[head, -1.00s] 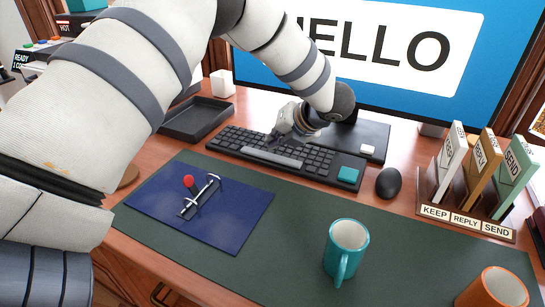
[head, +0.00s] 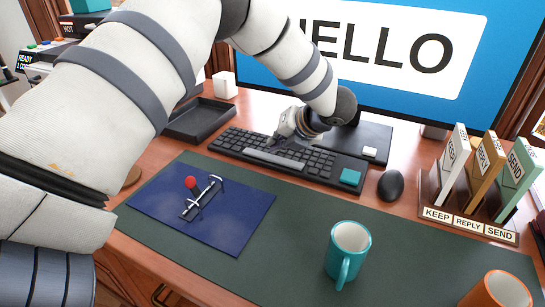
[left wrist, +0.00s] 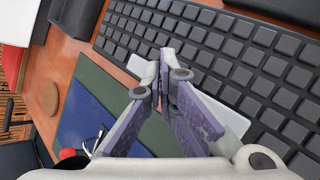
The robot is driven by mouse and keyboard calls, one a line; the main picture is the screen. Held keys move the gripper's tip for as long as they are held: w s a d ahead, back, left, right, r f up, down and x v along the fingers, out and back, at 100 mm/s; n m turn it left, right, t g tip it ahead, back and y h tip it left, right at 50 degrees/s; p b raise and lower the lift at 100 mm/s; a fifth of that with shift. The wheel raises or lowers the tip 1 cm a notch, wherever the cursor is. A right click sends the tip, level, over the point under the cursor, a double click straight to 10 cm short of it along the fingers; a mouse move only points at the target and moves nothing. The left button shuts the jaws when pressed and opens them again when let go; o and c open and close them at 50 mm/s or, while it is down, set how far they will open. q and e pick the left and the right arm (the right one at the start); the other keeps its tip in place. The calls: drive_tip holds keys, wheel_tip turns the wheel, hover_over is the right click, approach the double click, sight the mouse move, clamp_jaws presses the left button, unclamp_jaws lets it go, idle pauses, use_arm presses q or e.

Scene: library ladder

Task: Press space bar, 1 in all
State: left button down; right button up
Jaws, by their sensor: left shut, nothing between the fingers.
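The black keyboard (head: 320,165) lies on the desk in front of the screen. Its space bar (head: 273,160) is a long light grey key at the near edge; part of it also shows behind my fingers in the left wrist view (left wrist: 232,118). My left gripper (head: 277,142) is shut and empty, pointing down over the keyboard just behind the space bar. In the left wrist view its purple-padded fingers (left wrist: 164,68) hide part of the key. I cannot tell whether the tips touch any key. My right gripper is not in view.
The screen (head: 300,75) shows HELLO. A mouse (head: 390,185), a teal mug (head: 348,250) and a labelled card rack (head: 465,222) stand to the right. A black tray (head: 200,122) is behind left.

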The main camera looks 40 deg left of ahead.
sight(276, 156)
use_arm(q)
drive_tip(key=shift+f, duration=0.15)
idle(0.4)
drive_tip(key=shift+f, duration=0.25)
drive_tip(key=shift+f, duration=0.45)
idle(0.5)
drive_tip(key=shift+r, duration=0.1)
drive_tip(key=shift+r+p, duration=0.3)
drive_tip(key=shift+r, duration=0.5)
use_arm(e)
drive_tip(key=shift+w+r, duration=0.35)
use_arm(q)
drive_tip(key=shift+r+p, duration=0.8)
drive_tip(key=shift+r, duration=1.75)
drive_tip(key=shift+f, duration=0.1)
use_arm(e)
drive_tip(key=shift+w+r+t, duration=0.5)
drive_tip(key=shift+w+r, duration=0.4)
